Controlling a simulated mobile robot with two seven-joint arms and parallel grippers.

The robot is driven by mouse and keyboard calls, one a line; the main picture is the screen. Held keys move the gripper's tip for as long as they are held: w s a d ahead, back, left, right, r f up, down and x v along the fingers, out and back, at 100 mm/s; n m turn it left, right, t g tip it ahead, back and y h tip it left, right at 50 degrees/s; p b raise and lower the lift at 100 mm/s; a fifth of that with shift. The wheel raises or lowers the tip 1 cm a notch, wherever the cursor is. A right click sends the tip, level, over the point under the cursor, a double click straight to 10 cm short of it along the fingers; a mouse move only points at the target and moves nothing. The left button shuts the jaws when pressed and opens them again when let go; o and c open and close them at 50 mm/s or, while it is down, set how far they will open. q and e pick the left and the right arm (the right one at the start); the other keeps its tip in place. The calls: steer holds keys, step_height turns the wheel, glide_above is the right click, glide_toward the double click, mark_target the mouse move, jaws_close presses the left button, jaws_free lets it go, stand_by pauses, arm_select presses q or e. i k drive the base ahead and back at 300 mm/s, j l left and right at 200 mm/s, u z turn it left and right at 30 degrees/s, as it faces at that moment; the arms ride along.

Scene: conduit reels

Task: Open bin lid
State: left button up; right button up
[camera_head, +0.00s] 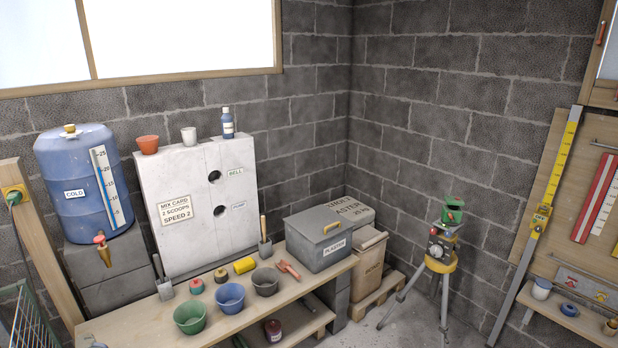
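A grey bin (318,251) with a white label on its front stands at the right end of the wooden bench (240,318). Its flat grey lid (310,219) is closed and lies on the bin. Neither of my grippers shows in the head view.
Green (190,316), blue (230,297) and dark (265,281) buckets, a red-handled tool (289,270) and a yellow cylinder (244,265) lie left of the bin. Sacks (368,262) stand close on its right. A tripod instrument (440,245) stands further right.

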mark_target(319, 223)
steer(key=i+l+u, duration=0.1)
steer(key=i+l, duration=0.4)
steer(key=i, duration=0.35)
steer(key=i+l+u, duration=0.1)
steer(key=i+l, duration=0.45)
steer(key=i, duration=0.25)
steer(key=i+l+u, duration=0.1)
steer(key=i+l, duration=0.55)
steer(key=i, duration=0.15)
steer(key=i+l+u, duration=0.65)
steer(key=l+u, duration=0.15)
steer(key=i+l+u, duration=0.15)
steer(key=l+u, duration=0.15)
steer(key=i+l+u, duration=0.25)
steer(key=l, duration=0.25)
steer(key=k, duration=0.1)
